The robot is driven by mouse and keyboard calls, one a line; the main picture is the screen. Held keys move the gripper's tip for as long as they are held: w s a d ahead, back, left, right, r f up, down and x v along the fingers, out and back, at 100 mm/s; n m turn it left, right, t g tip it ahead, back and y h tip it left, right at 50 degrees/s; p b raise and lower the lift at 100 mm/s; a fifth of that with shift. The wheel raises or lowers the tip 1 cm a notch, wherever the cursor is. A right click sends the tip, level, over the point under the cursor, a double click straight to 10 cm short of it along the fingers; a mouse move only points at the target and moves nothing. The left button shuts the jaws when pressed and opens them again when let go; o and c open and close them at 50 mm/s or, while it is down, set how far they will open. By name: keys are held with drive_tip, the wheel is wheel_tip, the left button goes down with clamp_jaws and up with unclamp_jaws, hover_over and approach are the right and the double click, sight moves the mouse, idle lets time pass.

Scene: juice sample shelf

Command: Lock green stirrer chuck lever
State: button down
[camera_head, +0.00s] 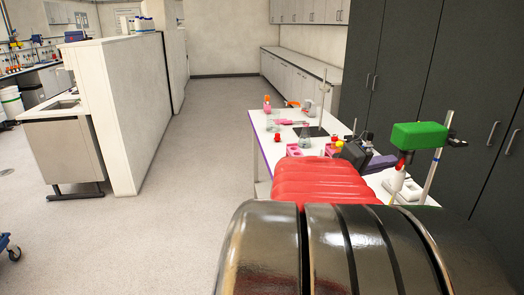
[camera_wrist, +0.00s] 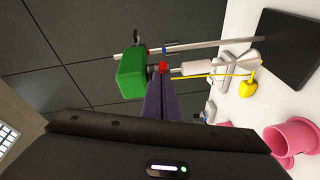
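The green stirrer (camera_head: 418,136) is clamped on an upright metal rod at the right in the head view. In the wrist view the stirrer head (camera_wrist: 131,74) appears sideways at the upper left. Its red chuck part (camera_wrist: 163,68) sits at the stirrer's right side, with a pale shaft running on from it. My gripper (camera_wrist: 160,84) has its dark purple fingers close together, with their tips just below the red part. I cannot tell whether they touch it or whether anything is between them. In the head view my arm hides much of the bench near the stirrer.
A white bench (camera_head: 262,136) carries pink racks (camera_head: 294,150), flasks and a rod stand. In the wrist view a yellow item (camera_wrist: 248,86), pink cups (camera_wrist: 288,140) and a black stand base (camera_wrist: 292,42) lie to the right. Dark cabinets (camera_head: 390,70) stand behind; open floor is left.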

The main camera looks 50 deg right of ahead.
drive_tip(key=w+r+v, duration=0.1)
drive_tip(key=v, duration=1)
drive_tip(key=shift+w, duration=0.15)
drive_tip(key=shift+d, duration=0.15)
idle(0.4)
drive_tip(key=w+a+f+n+t+y, duration=0.2)
drive_tip(key=w+a+f+t+y, duration=0.15)
drive_tip(key=a+f, duration=0.45)
drive_tip(key=w+a+f+n+t+y, duration=0.2)
drive_tip(key=a+f+y, duration=0.25)
drive_tip(key=f, duration=0.45)
drive_tip(key=w+a+n+t+y, duration=0.2)
drive_tip(key=w+a+t+y, duration=0.1)
drive_tip(key=a, duration=1.1)
drive_tip(key=w+a+n+t+y, duration=0.2)
drive_tip(key=w+a+t+y, duration=0.2)
drive_tip(key=a, duration=1.1)
drive_tip(key=shift+w+a+n+t, duration=0.25)
drive_tip(key=shift+w+t, duration=0.2)
drive_tip(key=shift+w, duration=0.5)
